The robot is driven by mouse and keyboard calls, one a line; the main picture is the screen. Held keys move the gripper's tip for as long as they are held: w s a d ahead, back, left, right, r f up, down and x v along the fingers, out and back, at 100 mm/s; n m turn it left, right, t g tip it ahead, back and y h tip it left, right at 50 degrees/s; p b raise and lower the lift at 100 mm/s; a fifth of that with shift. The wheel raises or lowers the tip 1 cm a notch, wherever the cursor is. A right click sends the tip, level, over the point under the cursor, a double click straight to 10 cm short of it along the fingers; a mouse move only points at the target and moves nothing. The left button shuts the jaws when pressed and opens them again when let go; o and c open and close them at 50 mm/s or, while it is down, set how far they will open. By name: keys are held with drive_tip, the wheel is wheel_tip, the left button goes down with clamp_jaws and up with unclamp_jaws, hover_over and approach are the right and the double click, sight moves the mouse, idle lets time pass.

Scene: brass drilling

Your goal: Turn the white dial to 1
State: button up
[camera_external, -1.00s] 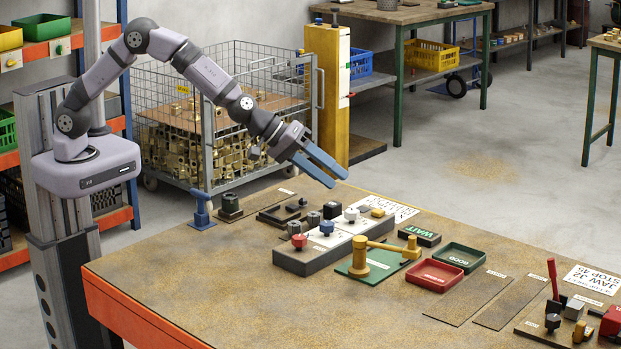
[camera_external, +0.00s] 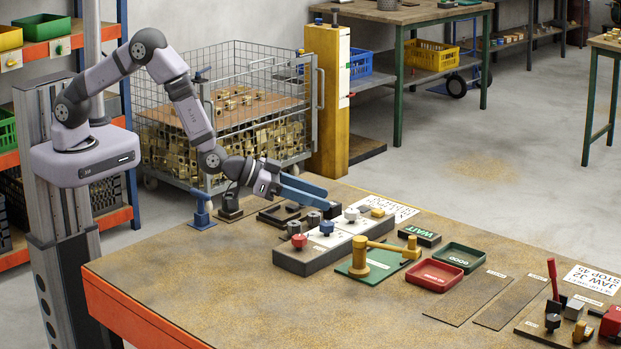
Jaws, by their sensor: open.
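The white dial (camera_external: 351,214) sits on a grey and white control block (camera_external: 322,250) on the bench. A red knob (camera_external: 299,241), a blue knob (camera_external: 327,228) and dark knobs stand near it on the same block. My gripper (camera_external: 314,192), with long blue fingers, is open and empty. It is above the bench, left of and a little above the white dial in the picture, and apart from it. The dial's markings are too small to read.
A yellow post with an arm (camera_external: 362,262) stands on a green plate just in front of the block. A red tray (camera_external: 434,275) and a green tray (camera_external: 460,257) lie to the right. A blue stand (camera_external: 201,212) is at the left. The bench's front left is clear.

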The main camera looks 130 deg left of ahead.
sight(350, 211)
drive_tip(key=shift+f, duration=0.35)
drive_tip(key=shift+w+a, duration=0.1)
drive_tip(key=shift+a, duration=0.05)
drive_tip(key=shift+p+x, duration=1.25)
drive_tip(key=shift+x, duration=2.25)
drive_tip(key=c, duration=1)
